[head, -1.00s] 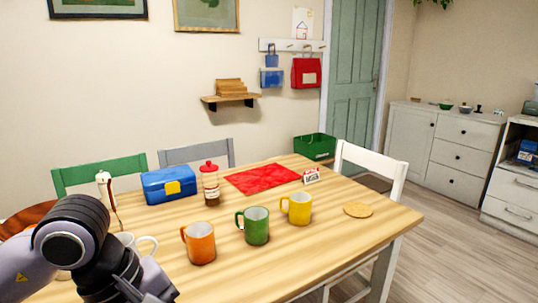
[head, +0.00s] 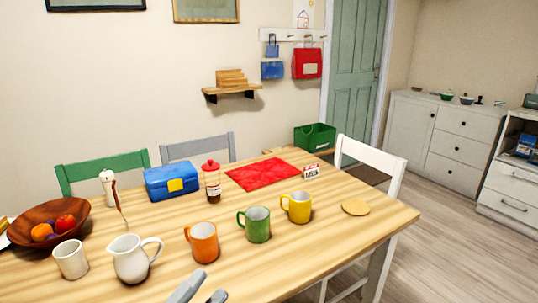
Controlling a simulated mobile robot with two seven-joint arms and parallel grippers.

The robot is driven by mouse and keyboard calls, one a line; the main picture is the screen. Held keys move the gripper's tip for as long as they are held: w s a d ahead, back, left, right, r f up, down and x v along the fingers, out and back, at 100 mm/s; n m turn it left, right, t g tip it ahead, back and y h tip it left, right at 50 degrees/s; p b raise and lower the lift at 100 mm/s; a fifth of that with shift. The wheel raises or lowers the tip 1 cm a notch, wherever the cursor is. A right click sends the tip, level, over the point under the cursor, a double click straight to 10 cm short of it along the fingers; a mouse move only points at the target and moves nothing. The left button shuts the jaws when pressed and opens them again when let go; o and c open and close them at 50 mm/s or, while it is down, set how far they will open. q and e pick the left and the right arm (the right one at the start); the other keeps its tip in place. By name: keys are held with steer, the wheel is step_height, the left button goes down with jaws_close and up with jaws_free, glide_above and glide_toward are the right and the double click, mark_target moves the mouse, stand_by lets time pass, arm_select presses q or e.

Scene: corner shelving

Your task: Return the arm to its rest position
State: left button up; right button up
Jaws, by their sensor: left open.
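My left gripper (head: 202,292) shows only its two grey fingertips at the bottom edge, in front of the table's near side. The fingertips are apart, with nothing between them. The rest of the left arm is out of the picture. My right gripper does not show. The wooden table (head: 330,245) fills the lower middle of the view.
An orange mug (head: 203,243), a green mug (head: 257,226), a yellow mug (head: 299,208), a white pitcher (head: 130,262) and a white cup (head: 71,260) stand on the table. A fruit bowl (head: 22,225), blue box (head: 157,188) and red mat (head: 258,173) are farther back.

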arm_select(q)
steer(key=s+a+f+n+g+y, duration=0.2)
steer(key=s+a+f+n+y, duration=0.1)
steer(key=f+n, duration=0.3)
steer(key=s+a+f+n+g+y+p, duration=0.1)
steer(key=s+a+f+n+g+y, duration=0.1)
steer(key=f, duration=0.8)
steer(key=s+a+f+n+g+y+p, duration=0.1)
steer(key=s+a+f+n+g+y, duration=0.2)
steer(key=s+f+n+y, duration=0.3)
step_height(320, 180, down, 3)
steer(key=s+a+n, duration=0.1)
steer(key=n, duration=0.3)
steer(key=shift+s+a, duration=0.25)
steer(key=shift+a, duration=0.15)
